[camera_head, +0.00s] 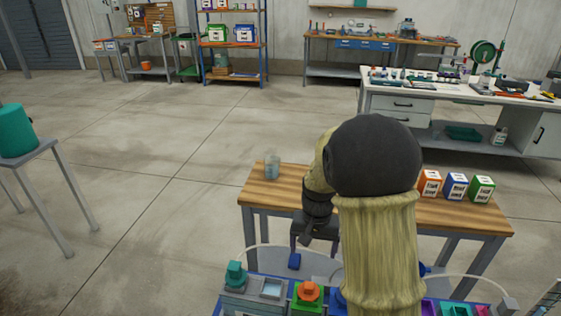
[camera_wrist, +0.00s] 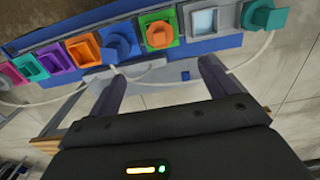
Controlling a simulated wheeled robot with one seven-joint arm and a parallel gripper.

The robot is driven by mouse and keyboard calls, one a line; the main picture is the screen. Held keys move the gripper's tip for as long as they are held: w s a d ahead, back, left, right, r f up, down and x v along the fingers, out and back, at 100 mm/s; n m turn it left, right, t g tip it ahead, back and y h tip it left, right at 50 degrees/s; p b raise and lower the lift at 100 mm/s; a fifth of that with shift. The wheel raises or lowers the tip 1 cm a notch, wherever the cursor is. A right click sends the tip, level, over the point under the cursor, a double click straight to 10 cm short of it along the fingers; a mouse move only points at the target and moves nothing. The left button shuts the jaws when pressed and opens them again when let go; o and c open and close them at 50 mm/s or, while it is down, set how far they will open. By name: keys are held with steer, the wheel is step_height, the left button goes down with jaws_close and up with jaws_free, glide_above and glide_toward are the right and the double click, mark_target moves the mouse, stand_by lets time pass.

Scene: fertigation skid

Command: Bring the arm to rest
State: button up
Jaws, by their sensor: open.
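My arm reaches over the skid in the head view, and its bulky links hide part of the skid and the wooden table. My gripper (camera_head: 308,238) hangs dark beside the table's near edge. In the wrist view my gripper (camera_wrist: 162,78) has its two fingers wide apart with nothing held between them. The skid (camera_head: 262,306) carries a row of coloured blocks and knobs; it also shows in the wrist view (camera_wrist: 200,53), beyond the fingertips. A small blue piece (camera_head: 294,261) shows below the gripper; I cannot tell whether they touch.
A wooden table (camera_head: 262,194) holds a clear beaker (camera_head: 272,167) at left and three boxes, orange (camera_head: 430,183), blue (camera_head: 455,186) and green (camera_head: 482,189), at right. A teal container (camera_head: 15,131) stands on a side stand. Open floor lies left of the table.

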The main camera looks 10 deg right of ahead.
steer(key=s+r+n+t+p, duration=0.2)
steer(key=s+r+n+p, duration=0.1)
steer(key=s+r+p, duration=0.8)
steer(key=s+r, duration=0.3)
steer(key=shift+s+n+t, duration=0.2)
steer(key=shift+n+t, duration=0.1)
stand_by(0.4)
